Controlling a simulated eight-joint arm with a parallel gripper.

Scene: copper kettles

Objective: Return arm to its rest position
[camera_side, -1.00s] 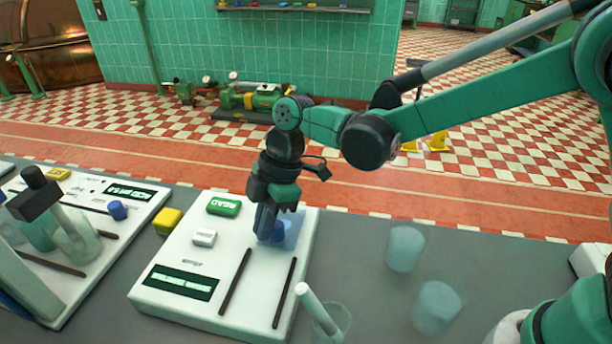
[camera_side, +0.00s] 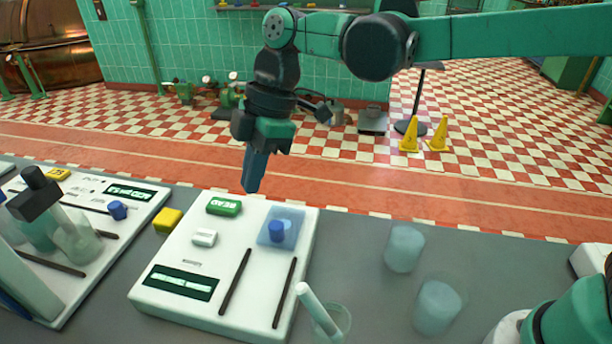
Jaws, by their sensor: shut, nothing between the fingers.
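My gripper (camera_side: 252,184) is shut and empty, pointing down. It hangs in the air above the back edge of a white instrument panel (camera_side: 160,301), clear of it. The panel carries a green READ button (camera_side: 224,205), a white button (camera_side: 204,238), a dark display (camera_side: 180,283) and two dark slots. A blue knob (camera_side: 277,231) stands on a pale blue translucent square at its right side, with nothing touching it. My arm reaches in from the right, raised above the bench.
A yellow block (camera_side: 168,220) sits left of the panel. A second panel (camera_side: 140,213) with glassware is at the left. A beaker with a white rod (camera_side: 318,308) stands in front. Two cloudy beakers (camera_side: 404,249) (camera_side: 437,307) stand right. Grey bench (camera_side: 520,270) around them is clear.

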